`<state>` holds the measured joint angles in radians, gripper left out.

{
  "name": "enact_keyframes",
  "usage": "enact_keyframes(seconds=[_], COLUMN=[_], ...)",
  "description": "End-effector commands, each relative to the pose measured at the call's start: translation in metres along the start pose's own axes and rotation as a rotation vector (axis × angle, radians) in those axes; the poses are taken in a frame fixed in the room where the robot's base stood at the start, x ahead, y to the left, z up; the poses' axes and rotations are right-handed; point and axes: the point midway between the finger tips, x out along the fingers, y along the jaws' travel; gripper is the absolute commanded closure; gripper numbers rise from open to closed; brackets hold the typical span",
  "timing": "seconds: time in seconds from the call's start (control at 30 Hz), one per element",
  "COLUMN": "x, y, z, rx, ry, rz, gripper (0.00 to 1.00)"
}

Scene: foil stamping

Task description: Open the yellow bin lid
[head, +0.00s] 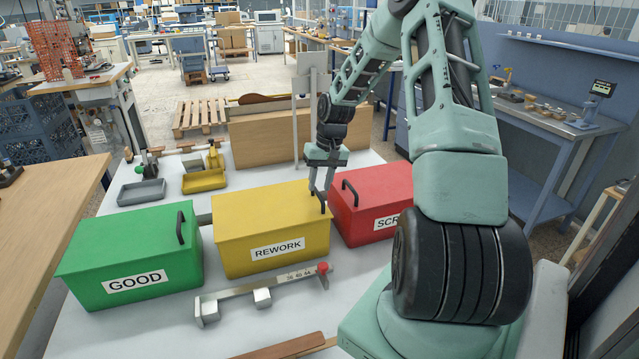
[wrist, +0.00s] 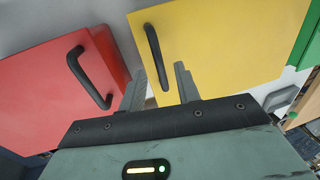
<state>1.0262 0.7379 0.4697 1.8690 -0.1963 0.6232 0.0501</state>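The yellow bin (head: 270,232) labelled REWORK stands on the white table between the green and red bins, and its lid (head: 260,203) looks closed. Its black handle (head: 322,203) is at the lid's right edge, partly hidden by my fingers. My gripper (head: 321,188) points down at that edge. In the wrist view my gripper (wrist: 158,82) is open, with two spread grey fingers. The handle (wrist: 154,55) shows just beyond the fingertips, its lower end appearing between them and nearer the right finger. I cannot tell whether a finger touches it. The yellow lid (wrist: 220,45) fills the upper right there.
The green GOOD bin (head: 135,260) is on the left. The red SCRAP bin (head: 375,205) is close on the right, with its own black handle (head: 349,192). A metal bar with a red knob (head: 322,268) lies in front. Small trays (head: 204,181) sit behind.

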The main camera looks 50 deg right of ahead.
Motion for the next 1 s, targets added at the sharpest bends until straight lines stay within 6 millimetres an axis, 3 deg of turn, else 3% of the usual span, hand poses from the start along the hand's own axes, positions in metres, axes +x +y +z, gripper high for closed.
enact_keyframes(seconds=[0.2, 0.47, 0.6, 1.0], x=[0.014, 0.015, 0.015, 0.004], y=[0.0, 0.0, 0.0, -0.005], z=[0.0, 0.0, 0.0, 0.0], rx=[0.001, 0.001, 0.001, -0.004], ry=[0.0, 0.0, 0.0, 0.002], rz=[0.0, 0.0, 0.0, 0.033], gripper=[0.67, 0.67, 1.0, 1.0])
